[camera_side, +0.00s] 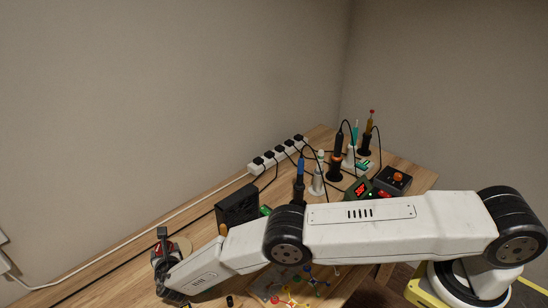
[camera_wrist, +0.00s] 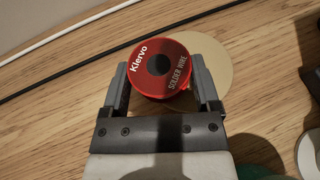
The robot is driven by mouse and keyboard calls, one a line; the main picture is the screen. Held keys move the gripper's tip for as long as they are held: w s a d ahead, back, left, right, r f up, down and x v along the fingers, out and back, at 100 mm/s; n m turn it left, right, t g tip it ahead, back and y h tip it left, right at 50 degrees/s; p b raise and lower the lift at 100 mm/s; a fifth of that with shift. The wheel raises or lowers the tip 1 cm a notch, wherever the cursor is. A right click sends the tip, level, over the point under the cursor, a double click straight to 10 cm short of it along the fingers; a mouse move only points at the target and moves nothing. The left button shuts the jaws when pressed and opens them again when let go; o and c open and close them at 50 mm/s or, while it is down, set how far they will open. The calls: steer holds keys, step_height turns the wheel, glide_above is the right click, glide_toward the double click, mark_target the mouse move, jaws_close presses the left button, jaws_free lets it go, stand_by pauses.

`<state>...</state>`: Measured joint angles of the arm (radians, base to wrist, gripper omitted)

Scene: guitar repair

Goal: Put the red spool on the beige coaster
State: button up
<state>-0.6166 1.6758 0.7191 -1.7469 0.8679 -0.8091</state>
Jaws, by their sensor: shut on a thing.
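The red spool (camera_wrist: 142,80), marked "Klervo" and "SOLDER WIRE", sits between the two fingers of my gripper (camera_wrist: 162,88) in the wrist view. The fingers are shut on its sides. The round beige coaster (camera_wrist: 218,66) lies on the wooden table behind the spool, which overlaps its left part in this view. I cannot tell whether the spool touches the coaster. In the side view, my gripper (camera_side: 164,262) is at the lower left, with a little of the red spool (camera_side: 160,248) and the coaster's edge (camera_side: 185,244) showing; my gripper hides much of both.
A black box (camera_side: 237,205) stands right of the coaster. A white power strip (camera_side: 277,155), soldering tools (camera_side: 335,160) and a display unit (camera_side: 360,188) are farther back. A white cable (camera_wrist: 60,30) and a black cable (camera_wrist: 70,64) run along the table. A white round item (camera_wrist: 308,152) is at lower right.

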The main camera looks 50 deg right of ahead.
steer(key=shift+f, duration=0.1)
steer(key=o, duration=1.1)
steer(key=shift+o, duration=0.2)
steer(key=shift+v, duration=6)
